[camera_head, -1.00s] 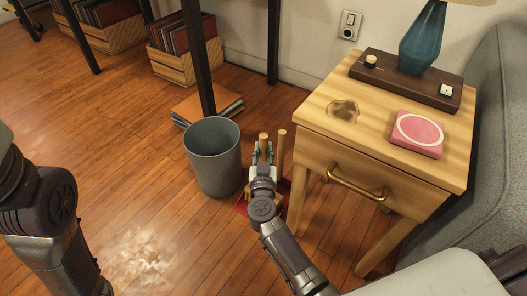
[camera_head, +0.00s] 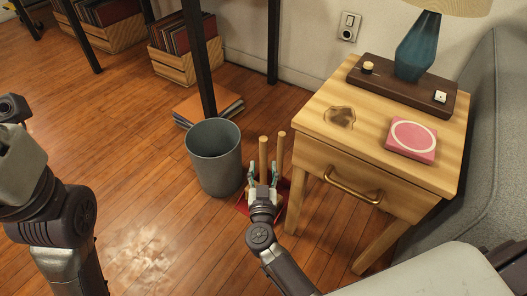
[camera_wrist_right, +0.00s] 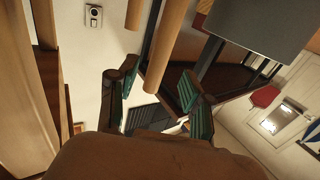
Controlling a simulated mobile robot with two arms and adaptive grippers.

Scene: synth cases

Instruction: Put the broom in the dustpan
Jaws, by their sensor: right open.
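The broom's wooden handle (camera_head: 263,149) stands upright in the head view, just beyond my right gripper (camera_head: 263,174). The red dustpan (camera_head: 242,207) lies on the floor below, mostly hidden by my gripper. A second upright wooden stick (camera_head: 281,149), apparently the dustpan's handle, stands just right of the broom handle. The broom's lower end is hidden, so I cannot tell how it sits in the dustpan. In the wrist view my right gripper (camera_wrist_right: 158,95) is open, its fingers either side of a wooden handle (camera_wrist_right: 167,45). My left arm shows at the left; its gripper is out of view.
A grey bin (camera_head: 216,160) stands close left of the dustpan. A wooden nightstand (camera_head: 340,158) stands close on the right, with a blue lamp (camera_head: 418,48) and a pink coaster (camera_head: 411,153). The floor (camera_head: 150,200) left of the bin is clear.

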